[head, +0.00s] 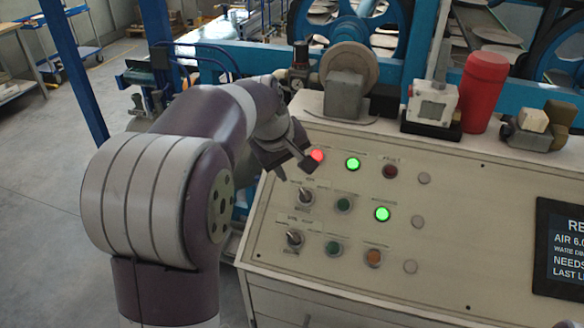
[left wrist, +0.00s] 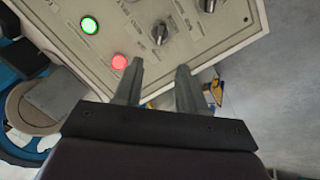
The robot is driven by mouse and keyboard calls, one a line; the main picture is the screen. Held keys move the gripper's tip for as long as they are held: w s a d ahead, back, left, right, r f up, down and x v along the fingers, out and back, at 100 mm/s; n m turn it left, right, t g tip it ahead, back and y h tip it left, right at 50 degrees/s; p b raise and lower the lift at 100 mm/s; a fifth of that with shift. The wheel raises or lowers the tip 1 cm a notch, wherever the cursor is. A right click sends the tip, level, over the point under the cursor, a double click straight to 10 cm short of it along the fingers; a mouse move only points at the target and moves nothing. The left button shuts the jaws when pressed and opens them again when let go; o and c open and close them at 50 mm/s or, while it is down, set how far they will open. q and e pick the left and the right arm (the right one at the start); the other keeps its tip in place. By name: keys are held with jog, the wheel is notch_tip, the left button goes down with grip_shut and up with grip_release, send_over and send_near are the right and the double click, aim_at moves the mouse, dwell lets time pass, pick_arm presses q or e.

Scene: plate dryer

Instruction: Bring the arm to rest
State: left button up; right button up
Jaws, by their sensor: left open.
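My left gripper (head: 301,157) is in the head view, over the upper left of the control panel (head: 450,227), close to a lit red button (head: 317,156). In the left wrist view, my left gripper (left wrist: 160,82) has its two fingers spread with nothing between them. The red button (left wrist: 119,62) lies just left of the fingertips there, and I cannot tell whether a finger touches it. My left arm (head: 150,200) reaches in from the lower left. My right gripper is not in view.
Lit green buttons (head: 353,163) and dark rotary switches (head: 305,195) sit on the panel. A red cylinder (head: 484,92), a white box device (head: 432,103) and a round grey part (head: 348,70) stand on its back ledge. A dark screen (head: 560,245) is at right. Open floor (head: 40,200) lies left.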

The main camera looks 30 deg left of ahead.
pick_arm(q)
jog(key=shift+w, duration=0.1)
jog(key=s+d+f+m+g, duration=0.3)
jog(key=s+d+f+m, duration=0.9)
jog(key=s+f, duration=0.2)
jog(key=shift+s+d+f+g+p, duration=0.15)
jog(key=shift+d+f+g+p, duration=0.1)
jog(key=shift+f+g+p, duration=0.3)
